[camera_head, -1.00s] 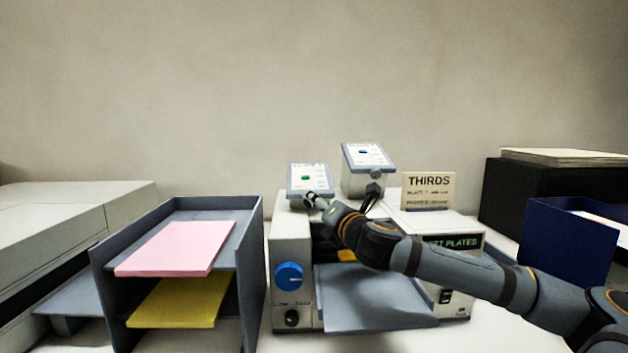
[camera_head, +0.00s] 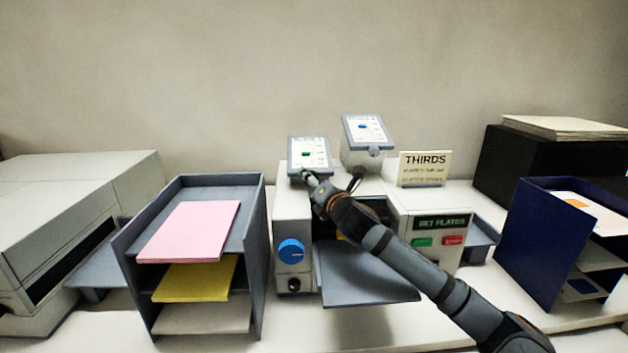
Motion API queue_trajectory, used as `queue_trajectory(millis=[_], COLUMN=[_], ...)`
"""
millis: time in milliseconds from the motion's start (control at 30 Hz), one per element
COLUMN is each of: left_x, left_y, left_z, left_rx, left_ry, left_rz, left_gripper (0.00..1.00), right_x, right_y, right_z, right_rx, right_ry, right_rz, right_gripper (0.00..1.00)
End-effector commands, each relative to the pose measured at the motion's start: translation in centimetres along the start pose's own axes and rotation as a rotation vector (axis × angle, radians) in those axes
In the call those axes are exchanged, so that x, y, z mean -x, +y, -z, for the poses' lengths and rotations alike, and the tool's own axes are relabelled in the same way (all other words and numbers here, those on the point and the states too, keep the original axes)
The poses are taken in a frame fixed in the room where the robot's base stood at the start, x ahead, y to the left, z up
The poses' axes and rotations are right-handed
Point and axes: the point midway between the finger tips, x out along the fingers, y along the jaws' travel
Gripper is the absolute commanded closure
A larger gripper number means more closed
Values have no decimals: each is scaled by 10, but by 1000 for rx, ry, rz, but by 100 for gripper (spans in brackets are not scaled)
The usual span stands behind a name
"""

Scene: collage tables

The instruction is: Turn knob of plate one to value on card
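Plate one appears to be the left tilted plate (camera_head: 309,154), a white panel with a green mark, on top of the machine. Its knob is hidden behind my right gripper (camera_head: 309,178), which reaches the plate's lower front edge; whether the fingers are open or shut is too small to tell. The second plate (camera_head: 367,131), with a blue mark, stands behind to the right, with a grey round knob (camera_head: 375,152) at its front. The card (camera_head: 424,168) reads "THIRDS", with smaller lines I cannot read. My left gripper is not in view.
The machine has a blue dial (camera_head: 291,251), a grey tray (camera_head: 365,275), a "SET PLATES" display (camera_head: 441,223), and green (camera_head: 422,241) and red (camera_head: 453,240) buttons. A grey paper rack (camera_head: 130,262) stands left, a navy rack (camera_head: 530,245) right.

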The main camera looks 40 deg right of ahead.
Motion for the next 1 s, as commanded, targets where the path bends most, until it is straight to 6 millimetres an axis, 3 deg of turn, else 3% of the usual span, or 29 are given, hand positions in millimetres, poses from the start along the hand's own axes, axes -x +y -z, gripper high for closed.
queue_trajectory(millis=[100, 500, 733, 1000], left_x=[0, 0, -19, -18], left_y=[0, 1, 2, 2], left_z=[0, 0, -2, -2], left_rx=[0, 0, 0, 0], left_ry=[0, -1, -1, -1], left_rz=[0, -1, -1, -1], left_gripper=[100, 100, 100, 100], right_x=[0, 0, 0, 0], right_y=[0, 0, -4, -2], right_z=[0, 0, 2, 0], right_rx=[0, 0, -84, -113], right_ry=[0, 0, -2, 0], right_rz=[0, 0, -44, -54], right_gripper=[41, 95, 94, 94])
